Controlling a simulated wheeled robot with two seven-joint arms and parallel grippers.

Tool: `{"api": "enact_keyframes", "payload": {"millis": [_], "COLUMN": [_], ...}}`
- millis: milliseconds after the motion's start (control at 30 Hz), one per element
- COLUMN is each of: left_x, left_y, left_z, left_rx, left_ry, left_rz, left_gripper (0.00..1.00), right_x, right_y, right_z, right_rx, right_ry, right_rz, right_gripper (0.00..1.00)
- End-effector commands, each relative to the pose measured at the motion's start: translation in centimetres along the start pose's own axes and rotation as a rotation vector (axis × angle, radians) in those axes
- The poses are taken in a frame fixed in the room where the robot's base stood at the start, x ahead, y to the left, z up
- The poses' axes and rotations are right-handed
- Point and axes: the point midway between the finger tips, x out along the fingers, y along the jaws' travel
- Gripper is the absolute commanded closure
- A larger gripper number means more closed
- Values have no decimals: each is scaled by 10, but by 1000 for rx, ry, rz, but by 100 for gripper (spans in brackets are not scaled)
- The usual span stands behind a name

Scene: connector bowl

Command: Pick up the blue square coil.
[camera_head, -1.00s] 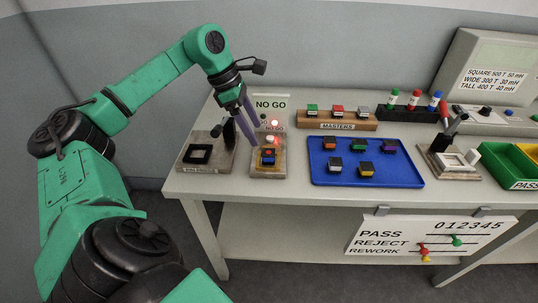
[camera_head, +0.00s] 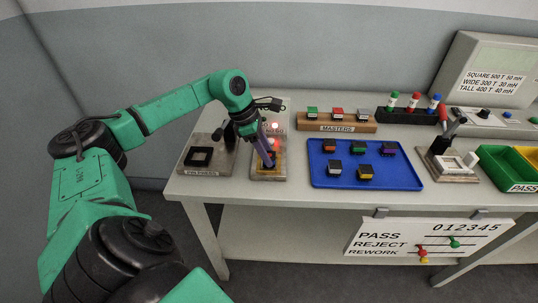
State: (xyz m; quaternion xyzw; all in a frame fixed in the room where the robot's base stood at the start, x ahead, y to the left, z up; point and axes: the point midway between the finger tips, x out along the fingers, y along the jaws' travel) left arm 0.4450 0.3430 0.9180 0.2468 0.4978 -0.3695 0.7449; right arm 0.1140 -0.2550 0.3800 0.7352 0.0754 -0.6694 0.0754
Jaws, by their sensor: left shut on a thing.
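The blue square coil (camera_head: 270,163) sits on the NO GO test fixture (camera_head: 268,176), left of the blue tray; most of it is hidden by my fingers. My left gripper (camera_head: 268,158) points down over the fixture, its purple fingers shut on the coil. The coil appears to be still at the fixture's surface; I cannot tell whether it is lifted. My right gripper is not in view.
A fixture with a black square frame (camera_head: 199,157) stands close on the left. The blue tray (camera_head: 405,180) on the right holds several coils. The MASTERS block (camera_head: 362,127) stands behind it. A red light (camera_head: 275,126) glows behind my gripper.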

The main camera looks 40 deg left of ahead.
Motion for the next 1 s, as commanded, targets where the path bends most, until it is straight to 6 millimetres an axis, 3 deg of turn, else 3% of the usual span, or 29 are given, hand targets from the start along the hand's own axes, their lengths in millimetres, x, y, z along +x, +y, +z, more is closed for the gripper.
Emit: {"api": "enact_keyframes", "payload": {"millis": [233, 367, 467, 700, 800, 1000], "left_x": [-3, -16, -38, -128, -157, -184], "left_y": [0, 1, 1, 1, 0, 0], "left_z": [2, 8, 17, 55, 66, 77], "left_rx": [0, 1, 3, 4, 3, 1], "left_ry": [-1, -3, -6, -11, -8, -2], "left_rz": [1, 3, 4, 5, 4, 1], "left_gripper": [100, 100, 100, 100, 100, 100], "right_x": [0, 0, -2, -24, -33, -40], "right_y": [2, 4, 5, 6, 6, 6], "right_z": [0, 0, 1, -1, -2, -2], "right_rx": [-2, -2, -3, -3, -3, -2], "right_ry": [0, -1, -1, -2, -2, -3], "right_rz": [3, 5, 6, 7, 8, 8], "right_gripper": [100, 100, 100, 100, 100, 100]}}
